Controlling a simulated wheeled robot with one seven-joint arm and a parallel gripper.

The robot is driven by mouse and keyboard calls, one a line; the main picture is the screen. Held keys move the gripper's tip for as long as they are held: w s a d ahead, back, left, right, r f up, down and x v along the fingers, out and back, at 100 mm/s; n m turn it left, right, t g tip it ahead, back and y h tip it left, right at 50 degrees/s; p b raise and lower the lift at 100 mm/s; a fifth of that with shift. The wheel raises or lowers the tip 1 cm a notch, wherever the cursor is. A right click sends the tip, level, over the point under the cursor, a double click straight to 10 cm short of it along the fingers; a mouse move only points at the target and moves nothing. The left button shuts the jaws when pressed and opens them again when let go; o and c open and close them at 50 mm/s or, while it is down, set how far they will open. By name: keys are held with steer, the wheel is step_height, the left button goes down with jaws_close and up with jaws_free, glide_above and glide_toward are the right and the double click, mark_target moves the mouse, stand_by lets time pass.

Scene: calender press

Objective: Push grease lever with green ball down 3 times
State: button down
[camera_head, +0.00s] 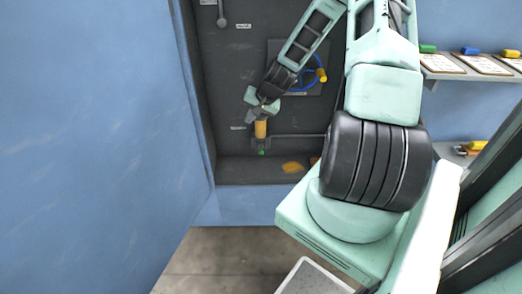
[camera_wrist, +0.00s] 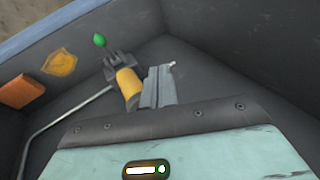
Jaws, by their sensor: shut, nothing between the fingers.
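The grease lever's green ball (camera_head: 261,152) shows low in the dark recess in the head view, below an upright yellow cylinder (camera_head: 261,129). In the wrist view, the green ball (camera_wrist: 99,39) sits on a short thin stem by a dark bracket, with the yellow cylinder (camera_wrist: 128,82) beside it. My gripper (camera_head: 250,117) is just above and left of the cylinder in the head view. In the wrist view my gripper (camera_wrist: 167,68) is shut and empty, right of the cylinder and apart from the ball. Whether a finger touches the cylinder cannot be told.
A blue handwheel (camera_head: 308,82) with a yellow knob is on the back panel. A thin pipe (camera_wrist: 65,118) runs from the grease unit. An orange block (camera_wrist: 20,91) and yellow patch (camera_wrist: 60,62) are nearby. Blue walls flank the recess; shelves (camera_head: 470,78) stand right.

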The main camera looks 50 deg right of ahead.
steer(key=shift+m+t+h, duration=0.3)
steer(key=shift+m, duration=0.5)
steer(key=d, duration=0.1)
steer(key=s+d+f, duration=0.1)
steer(key=d, duration=0.2)
steer(key=shift+s+d+f, duration=0.25)
steer(key=shift+s+d, duration=0.05)
steer(key=b, duration=0.6)
glide_above(262, 151)
steer(key=w+d, duration=0.1)
steer(key=d, duration=0.1)
step_height(262, 151, down, 7)
steer(key=shift+s+a+f+b, duration=0.2)
steer(key=shift+a+f+b, duration=0.2)
steer(key=shift+f+b, duration=0.25)
steer(key=shift+s+a+f, duration=0.1)
steer(key=shift+f, duration=0.3)
steer(key=shift+s+a+f+b, duration=0.25)
steer(key=shift+f+b, duration=0.25)
steer(key=shift+f, duration=0.3)
steer(key=shift+s+a+f+b, duration=0.1)
steer(key=shift+a+f+b, duration=0.1)
steer(key=shift+f+b, duration=0.4)
stand_by(2.5)
